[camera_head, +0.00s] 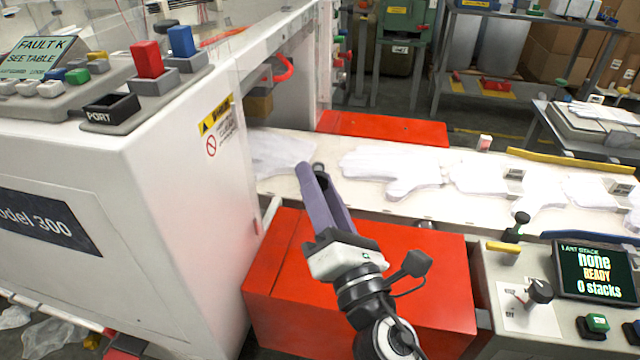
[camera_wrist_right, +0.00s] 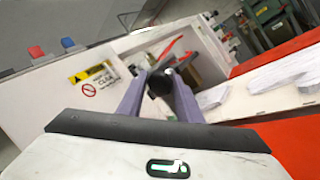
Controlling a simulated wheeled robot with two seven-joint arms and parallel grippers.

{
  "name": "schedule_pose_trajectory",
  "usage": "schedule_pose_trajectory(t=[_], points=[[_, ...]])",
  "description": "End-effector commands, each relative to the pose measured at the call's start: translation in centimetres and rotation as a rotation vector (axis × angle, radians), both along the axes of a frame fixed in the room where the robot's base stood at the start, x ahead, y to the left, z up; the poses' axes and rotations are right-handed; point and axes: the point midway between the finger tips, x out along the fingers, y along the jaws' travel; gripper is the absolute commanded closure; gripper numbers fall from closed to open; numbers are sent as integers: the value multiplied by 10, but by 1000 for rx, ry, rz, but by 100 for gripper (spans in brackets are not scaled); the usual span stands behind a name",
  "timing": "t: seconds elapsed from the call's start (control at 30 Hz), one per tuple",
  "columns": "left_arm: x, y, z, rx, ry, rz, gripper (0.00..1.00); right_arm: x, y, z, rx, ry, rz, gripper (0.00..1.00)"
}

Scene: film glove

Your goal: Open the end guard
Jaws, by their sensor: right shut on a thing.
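The white machine housing (camera_head: 180,190) stands at the left, with its open end facing the conveyor. My right gripper (camera_head: 311,172) reaches up over the red box to that open end. Its purple fingers are shut on a round black knob (camera_head: 319,167), which shows between the fingertips in the right wrist view (camera_wrist_right: 160,83). Which panel the knob belongs to is hard to tell, and the end guard itself is not clearly made out. A red curved handle (camera_head: 283,69) is inside the opening, behind the gripper. My left gripper is not in view.
White gloves (camera_head: 395,168) lie along the pale conveyor. A red box (camera_head: 400,285) stands in front, below my right arm. A control panel (camera_head: 525,300) with a screen reading "READY" is at the right. Red and blue blocks (camera_head: 146,60) sit on the housing.

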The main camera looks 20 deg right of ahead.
Motion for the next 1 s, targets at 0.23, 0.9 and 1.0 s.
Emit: schedule_pose_trajectory(t=[0.23, 0.9, 1.0], points=[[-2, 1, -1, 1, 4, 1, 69, -1, 11, 3, 3, -9, 32, 100], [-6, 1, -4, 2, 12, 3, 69, -1, 11, 4, 4, -10, 33, 100], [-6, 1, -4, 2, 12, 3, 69, -1, 11, 4, 4, -10, 33, 100]])
